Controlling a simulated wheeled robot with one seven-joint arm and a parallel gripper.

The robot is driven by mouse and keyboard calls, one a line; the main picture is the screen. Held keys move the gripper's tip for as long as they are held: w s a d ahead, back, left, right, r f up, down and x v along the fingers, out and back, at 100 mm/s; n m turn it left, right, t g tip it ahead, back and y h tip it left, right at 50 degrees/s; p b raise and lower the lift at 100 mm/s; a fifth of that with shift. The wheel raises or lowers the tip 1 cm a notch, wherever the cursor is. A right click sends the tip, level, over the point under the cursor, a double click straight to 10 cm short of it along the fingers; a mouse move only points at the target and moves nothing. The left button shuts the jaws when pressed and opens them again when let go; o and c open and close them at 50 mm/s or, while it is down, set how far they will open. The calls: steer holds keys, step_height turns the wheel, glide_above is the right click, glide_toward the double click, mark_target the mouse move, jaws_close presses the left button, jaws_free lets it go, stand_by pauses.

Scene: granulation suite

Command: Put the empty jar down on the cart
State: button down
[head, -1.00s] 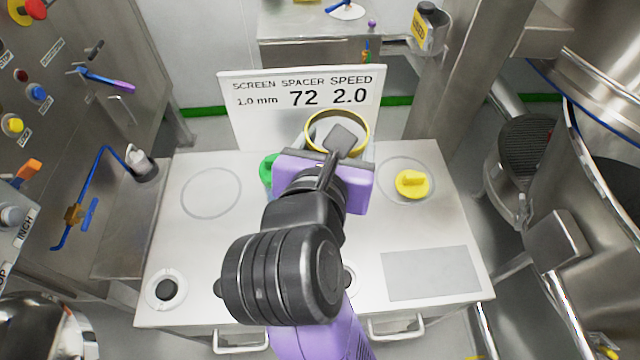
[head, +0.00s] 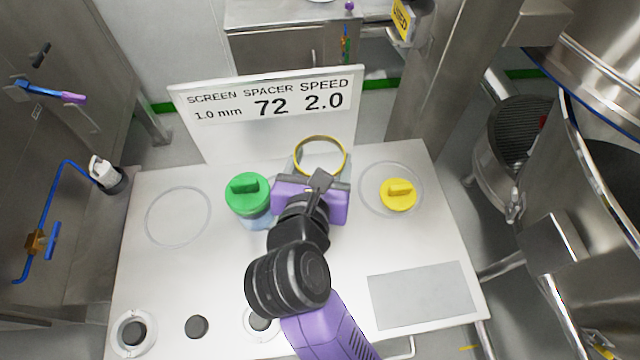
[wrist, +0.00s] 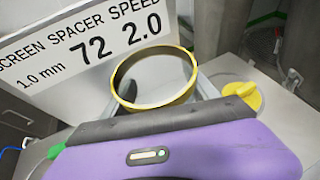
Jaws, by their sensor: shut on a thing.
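The empty jar (head: 320,138) is open, with a yellow rim and a clear body. It is upright at the back middle of the cart (head: 215,285), in front of the sign. My gripper (head: 318,180) is shut on the jar from the front and hides much of its body. In the wrist view, the yellow rim (wrist: 160,106) stands just beyond my purple gripper body. I cannot tell whether the jar's base touches the cart. A yellow lid (head: 398,196) lies inside the outlined right circle.
A jar with a green lid (head: 248,190) stands close to the left of my gripper. The left circle (head: 178,216) is empty. A sign (head: 268,112) stands at the cart's back. A grey rectangle (head: 424,295) at front right is clear.

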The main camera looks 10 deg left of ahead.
steer(key=shift+f+b, duration=0.3)
steer(key=shift+f, duration=3.7)
steer(key=shift+c, duration=1.1)
jaws_free()
steer(key=shift+f, duration=0.15)
steer(key=shift+s+r, duration=0.1)
steer(key=shift+r, duration=0.15)
steer(key=v, duration=1.1)
steer(key=shift+s, duration=0.4)
steer(key=shift+r, duration=0.1)
